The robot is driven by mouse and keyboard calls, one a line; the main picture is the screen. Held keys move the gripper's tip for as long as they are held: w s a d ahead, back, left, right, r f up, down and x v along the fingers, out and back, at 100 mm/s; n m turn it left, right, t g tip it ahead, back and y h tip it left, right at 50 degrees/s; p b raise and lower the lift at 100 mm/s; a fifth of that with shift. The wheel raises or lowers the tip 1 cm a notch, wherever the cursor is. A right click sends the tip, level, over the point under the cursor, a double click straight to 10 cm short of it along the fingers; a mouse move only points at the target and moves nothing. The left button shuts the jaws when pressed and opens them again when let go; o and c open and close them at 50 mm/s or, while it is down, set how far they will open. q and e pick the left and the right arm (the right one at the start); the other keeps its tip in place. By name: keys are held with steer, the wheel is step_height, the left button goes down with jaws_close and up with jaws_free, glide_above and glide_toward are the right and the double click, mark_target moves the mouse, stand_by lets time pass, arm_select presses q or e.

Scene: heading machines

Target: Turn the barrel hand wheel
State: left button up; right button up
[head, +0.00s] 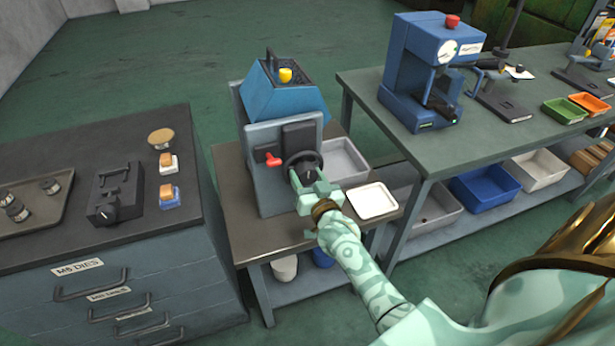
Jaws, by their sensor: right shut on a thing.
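The barrel hand wheel (303,160) is a dark ring on the front of a grey-and-blue machine (268,133), which stands on a small brown-topped table. My right gripper (310,178) reaches in from the lower right and is shut on the lower part of the wheel's rim. The jaws hide part of that rim. A red lever (272,160) sits just left of the wheel. My left gripper is not in the picture.
A white tray (372,202) and a grey bin (345,163) are beside the machine, close to my right arm. A dark-topped drawer cabinet (95,225) is at left. A green bench (480,125) with a blue press (428,75) is at right. Open floor lies behind.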

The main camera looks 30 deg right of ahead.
steer(key=shift+r+m+p, duration=0.1)
steer(key=shift+m+p, duration=0.5)
steer(key=shift+m, duration=0.3)
steer(key=m+p, duration=0.1)
steer(key=m, duration=0.1)
steer(key=shift+m, duration=0.3)
steer(key=shift+a+m+p, duration=0.1)
steer(key=shift+m+p, duration=0.5)
steer(key=shift+m, duration=1.7)
steer(key=o, duration=1)
steer(key=p+v, duration=0.2)
steer(key=v, duration=1.4)
steer(key=shift+s+a, duration=0.1)
steer(key=shift+s, duration=0.05)
